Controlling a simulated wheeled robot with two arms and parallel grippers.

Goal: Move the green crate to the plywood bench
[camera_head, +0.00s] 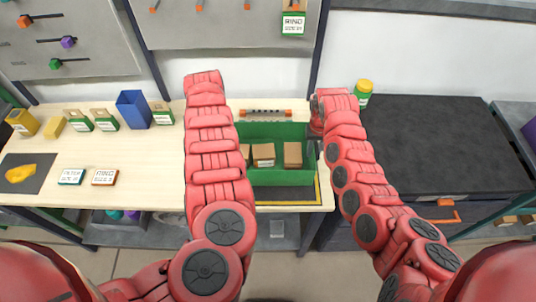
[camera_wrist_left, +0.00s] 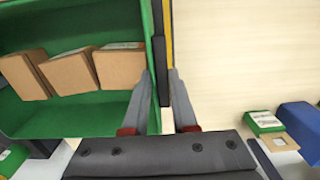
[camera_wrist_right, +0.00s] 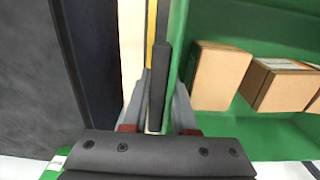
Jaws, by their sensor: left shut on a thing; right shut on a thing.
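The green crate (camera_head: 283,178) is at the right end of the plywood bench (camera_head: 140,145), over a dark mat with a yellow border. Three brown boxes (camera_head: 263,155) are inside it. My left gripper (camera_wrist_left: 160,85) is shut on the crate's wall at one end, its fingers on either side of the rim. My right gripper (camera_wrist_right: 160,90) is shut on the opposite end wall in the same way. In the head view my arms hide most of both grippers. I cannot tell whether the crate rests on the mat or hangs slightly above it.
A blue bin (camera_head: 134,110), small green cartons (camera_head: 105,120) and a dark mat with a yellow item (camera_head: 20,174) are on the left of the bench. A dark worktop (camera_head: 440,150) stands right, with a yellow-lidded jar (camera_head: 363,93). The bench's middle left is clear.

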